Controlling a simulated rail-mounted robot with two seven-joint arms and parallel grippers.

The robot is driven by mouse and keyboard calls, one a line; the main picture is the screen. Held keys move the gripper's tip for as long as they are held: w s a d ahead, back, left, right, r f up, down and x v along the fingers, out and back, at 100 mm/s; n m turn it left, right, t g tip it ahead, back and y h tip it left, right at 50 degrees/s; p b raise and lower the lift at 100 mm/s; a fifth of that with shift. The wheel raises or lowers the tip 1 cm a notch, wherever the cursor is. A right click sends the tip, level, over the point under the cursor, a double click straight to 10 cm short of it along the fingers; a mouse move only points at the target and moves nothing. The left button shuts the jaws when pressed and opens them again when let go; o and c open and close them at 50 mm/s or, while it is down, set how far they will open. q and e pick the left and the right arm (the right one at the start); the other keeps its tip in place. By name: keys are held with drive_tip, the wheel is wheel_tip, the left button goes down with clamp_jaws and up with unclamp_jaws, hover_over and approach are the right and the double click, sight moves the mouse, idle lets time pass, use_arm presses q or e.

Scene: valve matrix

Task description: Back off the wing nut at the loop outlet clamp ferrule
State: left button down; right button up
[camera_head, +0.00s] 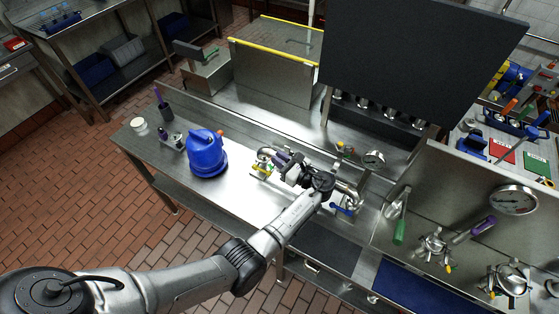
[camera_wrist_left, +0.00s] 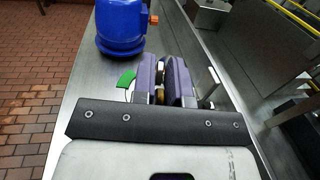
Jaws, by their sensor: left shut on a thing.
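My left gripper (camera_head: 280,160) reaches over the steel bench to the small pipework right of the blue container. Its purple fingers (camera_wrist_left: 166,80) are shut on a small brass-coloured piece (camera_wrist_left: 158,94), which appears to be the wing nut. Little of it shows between the fingers. The clamp ferrule behind it is mostly hidden by the gripper. A green tag (camera_wrist_left: 126,78) hangs just left of the fingers, apart from them. My right gripper is in neither view.
The blue container (camera_head: 206,153) stands on the bench (camera_head: 236,190), left of my gripper; it also shows in the left wrist view (camera_wrist_left: 121,25). A pressure gauge (camera_head: 374,159) and a blue-handled valve (camera_head: 341,210) lie to the right. A dark panel (camera_head: 415,60) rises behind.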

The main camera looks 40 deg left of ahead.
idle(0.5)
use_arm(q)
drive_tip(key=c, duration=1.3)
unclamp_jaws()
drive_tip(key=shift+o, duration=0.2)
drive_tip(key=shift+d, duration=0.1)
drive_tip(key=d+b, duration=0.2)
drive_tip(key=d, duration=1.1)
drive_tip(key=shift+w+d, duration=0.25)
drive_tip(key=shift+d, duration=0.05)
